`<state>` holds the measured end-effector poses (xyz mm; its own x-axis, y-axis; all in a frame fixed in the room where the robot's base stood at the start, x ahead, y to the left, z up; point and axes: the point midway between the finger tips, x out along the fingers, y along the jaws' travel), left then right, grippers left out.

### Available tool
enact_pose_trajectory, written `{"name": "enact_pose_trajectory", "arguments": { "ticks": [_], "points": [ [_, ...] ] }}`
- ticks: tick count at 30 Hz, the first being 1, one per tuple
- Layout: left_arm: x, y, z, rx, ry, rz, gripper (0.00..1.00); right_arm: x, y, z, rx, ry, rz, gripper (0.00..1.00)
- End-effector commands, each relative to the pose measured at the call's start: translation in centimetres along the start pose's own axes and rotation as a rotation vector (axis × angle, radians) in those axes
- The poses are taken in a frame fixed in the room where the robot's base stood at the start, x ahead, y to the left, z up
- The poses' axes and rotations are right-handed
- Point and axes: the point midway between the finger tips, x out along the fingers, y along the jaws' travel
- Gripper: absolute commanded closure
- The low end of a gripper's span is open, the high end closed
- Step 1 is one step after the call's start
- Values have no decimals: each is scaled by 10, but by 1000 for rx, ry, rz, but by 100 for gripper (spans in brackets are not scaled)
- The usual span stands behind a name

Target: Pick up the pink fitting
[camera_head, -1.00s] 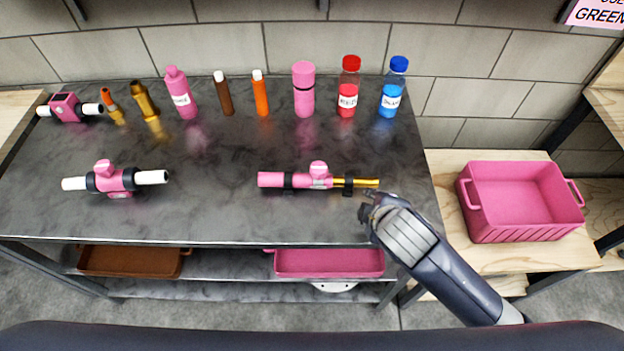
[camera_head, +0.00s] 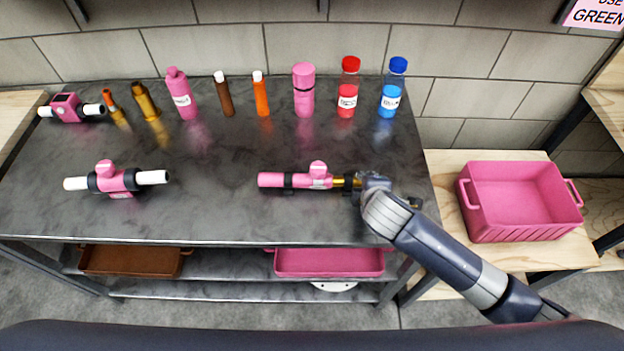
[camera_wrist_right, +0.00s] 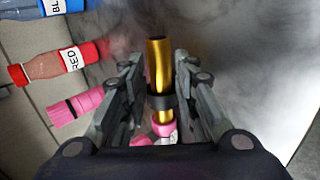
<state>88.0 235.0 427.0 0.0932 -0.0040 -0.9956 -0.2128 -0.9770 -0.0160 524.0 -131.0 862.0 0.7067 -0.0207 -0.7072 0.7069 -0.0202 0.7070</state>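A pink fitting (camera_head: 300,181) lies across the front middle of the dark table, with a pink knob on top, black clamps and a gold tube (camera_head: 340,182) at its right end. My right gripper (camera_head: 368,186) is at that gold end and hides its tip in the head view. In the right wrist view, the gold tube (camera_wrist_right: 159,65) with its black band lies between the open fingers of the right gripper (camera_wrist_right: 157,72), with small gaps on both sides. Another pink fitting with white ends (camera_head: 115,180) lies at the table's left. My left gripper is not in view.
Along the back stand a pink bottle (camera_head: 182,95), a pink canister (camera_head: 304,92), a red bottle (camera_head: 348,90), a blue bottle (camera_head: 392,90) and several tubes. A pink crate (camera_head: 470,225) stands on the wooden bench at right. The table's middle is clear.

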Motion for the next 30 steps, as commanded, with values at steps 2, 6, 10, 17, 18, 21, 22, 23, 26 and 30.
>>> {"name": "enact_pose_trajectory", "arguments": {
  "ticks": [2,6,10,17,18,21,22,23,26,30],
  "points": [
    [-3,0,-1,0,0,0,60,10,1,-1,0,-2,0,72],
    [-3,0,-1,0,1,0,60,24,0,-1,0,-1,0,72],
    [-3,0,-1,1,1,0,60,29,0,-1,0,1,0,72],
    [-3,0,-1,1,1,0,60,29,0,-1,0,1,0,79],
    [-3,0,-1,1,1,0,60,29,0,-1,0,1,0,88],
    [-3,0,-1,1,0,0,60,29,0,-1,0,1,0,100],
    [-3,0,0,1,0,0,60,29,0,-1,0,1,0,100],
    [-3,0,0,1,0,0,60,29,0,-1,1,2,2,100],
    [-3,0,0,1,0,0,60,29,0,-1,1,2,2,100],
    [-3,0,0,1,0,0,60,28,1,-1,1,2,2,100]
  ]
}}
